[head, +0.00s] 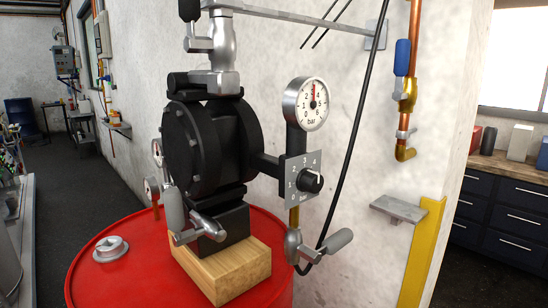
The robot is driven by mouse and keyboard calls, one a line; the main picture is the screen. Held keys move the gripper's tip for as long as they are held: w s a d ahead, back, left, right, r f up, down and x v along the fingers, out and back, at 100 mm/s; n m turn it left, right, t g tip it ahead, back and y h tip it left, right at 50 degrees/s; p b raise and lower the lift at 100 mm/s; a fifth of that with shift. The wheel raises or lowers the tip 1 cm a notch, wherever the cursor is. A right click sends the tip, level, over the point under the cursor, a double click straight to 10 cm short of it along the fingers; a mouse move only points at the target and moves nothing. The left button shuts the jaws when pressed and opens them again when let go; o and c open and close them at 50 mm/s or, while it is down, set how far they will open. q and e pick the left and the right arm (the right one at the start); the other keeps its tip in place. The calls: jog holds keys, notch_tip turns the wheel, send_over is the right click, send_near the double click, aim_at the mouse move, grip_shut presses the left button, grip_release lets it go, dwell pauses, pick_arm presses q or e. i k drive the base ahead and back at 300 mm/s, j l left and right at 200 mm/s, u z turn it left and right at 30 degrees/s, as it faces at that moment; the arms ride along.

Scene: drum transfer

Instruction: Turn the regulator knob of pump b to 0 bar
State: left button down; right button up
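A black pump (205,145) stands on a wooden block (225,270) on top of a red drum (120,275). To its right, a grey square plate (293,196) carries a black round regulator knob (310,181) and printed numbers, with 3 and 4 at the top. A small light mark shows on the knob's right side; I cannot tell exactly which number it points to. Above the plate is a round white pressure gauge (312,106) marked bar, with a red needle pointing about straight up. No letter naming the pump is readable. Neither of my grippers is in view.
A lever valve with a grey handle (338,241) hangs below the plate, and another grey-handled valve (174,212) is in front of the pump. A small grey shelf (399,209) is on the wall at right.

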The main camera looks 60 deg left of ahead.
aim_at(308, 180)
jog(key=u, duration=1.6)
jog(key=k+u, duration=0.2)
jog(key=u, duration=0.2)
